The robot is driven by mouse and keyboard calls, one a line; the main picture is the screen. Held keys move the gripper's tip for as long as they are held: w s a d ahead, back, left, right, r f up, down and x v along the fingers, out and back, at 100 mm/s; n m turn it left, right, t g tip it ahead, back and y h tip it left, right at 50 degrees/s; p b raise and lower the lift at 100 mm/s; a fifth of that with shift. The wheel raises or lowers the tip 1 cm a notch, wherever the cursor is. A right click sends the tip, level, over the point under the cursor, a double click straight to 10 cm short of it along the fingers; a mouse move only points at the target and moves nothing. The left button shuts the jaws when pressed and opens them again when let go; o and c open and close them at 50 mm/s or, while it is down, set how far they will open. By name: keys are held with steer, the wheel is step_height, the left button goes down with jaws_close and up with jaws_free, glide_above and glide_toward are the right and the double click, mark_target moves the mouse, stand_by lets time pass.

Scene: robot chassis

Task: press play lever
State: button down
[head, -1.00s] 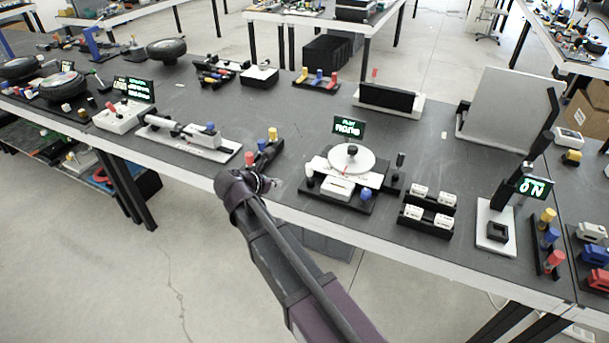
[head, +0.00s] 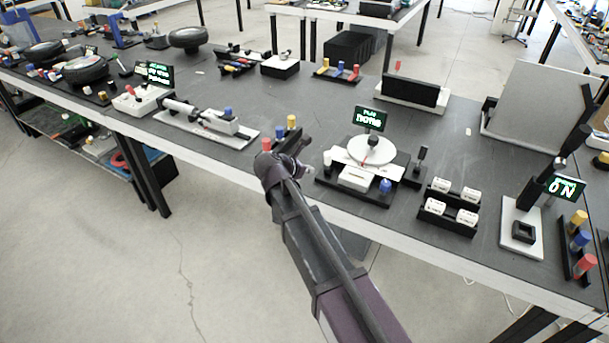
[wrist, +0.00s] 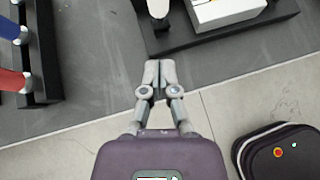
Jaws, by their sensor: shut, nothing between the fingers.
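A small station (head: 330,186) with a black base, a white disc (head: 352,151) and a green-lettered display (head: 368,118) headed "PLAY" stands near the table's front edge. A black upright lever (head: 420,157) stands at its right; a white peg (head: 327,158) and a blue knob (head: 385,186) are on its front. I cannot tell which part is the play lever. My gripper (head: 306,170) is just left of the station. In the wrist view, my gripper (wrist: 158,76) is shut and empty, below the station's base (wrist: 188,38) and white peg (wrist: 158,8), apart from both.
A rack of coloured pegs (wrist: 39,55) lies left of my gripper; its yellow peg (head: 291,122) shows behind my wrist. White labelled blocks (head: 452,203) sit right of the station. A stand with an "ON" display (head: 563,188) is further right.

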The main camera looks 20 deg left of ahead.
mark_target(328, 158)
steer(key=shift+w+d+f, duration=0.1)
steer(key=shift+w+d, duration=0.2)
steer(key=shift+w, duration=0.55)
steer(key=shift+w+d, duration=0.25)
steer(key=shift+w, duration=0.55)
steer(key=shift+w+d+f, duration=0.1)
steer(key=shift+w+d, duration=0.2)
steer(key=shift+w, duration=0.55)
steer(key=shift+r, duration=0.1)
